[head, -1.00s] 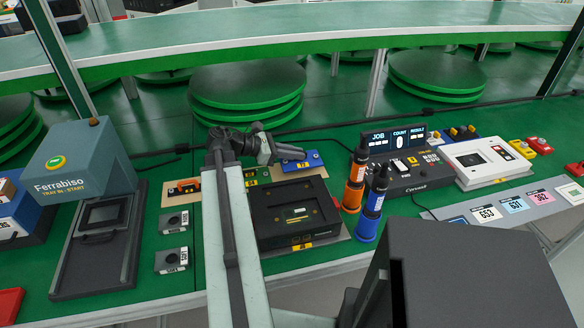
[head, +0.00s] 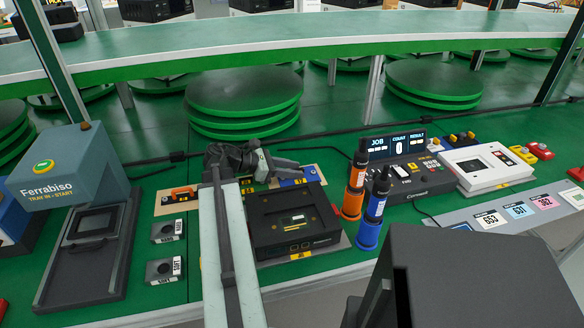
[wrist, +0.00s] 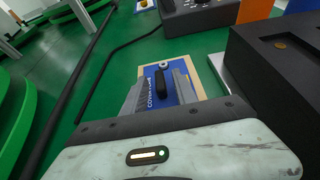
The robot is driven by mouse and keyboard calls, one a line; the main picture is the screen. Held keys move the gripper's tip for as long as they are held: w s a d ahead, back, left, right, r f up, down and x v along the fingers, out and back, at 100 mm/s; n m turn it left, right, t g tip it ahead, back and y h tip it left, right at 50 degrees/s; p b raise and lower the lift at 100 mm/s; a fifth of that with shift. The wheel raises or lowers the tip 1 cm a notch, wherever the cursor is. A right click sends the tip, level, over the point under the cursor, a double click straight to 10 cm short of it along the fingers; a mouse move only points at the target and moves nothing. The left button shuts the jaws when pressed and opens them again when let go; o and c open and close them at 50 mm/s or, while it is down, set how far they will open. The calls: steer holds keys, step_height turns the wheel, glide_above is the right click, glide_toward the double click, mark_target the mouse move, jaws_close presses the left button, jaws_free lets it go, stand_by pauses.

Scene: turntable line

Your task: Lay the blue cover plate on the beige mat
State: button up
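The blue cover plate (wrist: 152,75) has a dark handle and white lettering in the wrist view. It appears to lie on the beige mat (wrist: 200,84), whose border shows around it. In the head view the plate (head: 299,181) is partly hidden by my gripper (head: 303,168). My gripper (wrist: 162,88) has its two grey fingers on either side of the handle, with blue plate visible between finger and handle. It looks open. The fingertips' height over the plate is hard to judge.
A black box fixture (head: 262,232) stands close in front of the plate. Orange (head: 354,190) and blue (head: 374,211) bottle-like tools stand to its right. An orange-handled part (head: 184,192) sits on another beige board at left. A black cable (wrist: 90,60) runs behind.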

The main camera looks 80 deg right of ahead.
steer(key=shift+r, duration=0.25)
steer(key=p+v, duration=0.4)
steer(key=v, duration=0.7)
steer(key=shift+w+a+p, duration=0.1)
steer(key=shift+w+p, duration=0.1)
steer(key=shift+p, duration=0.2)
steer(key=shift+w+a, duration=0.15)
steer(key=shift+w, duration=0.1)
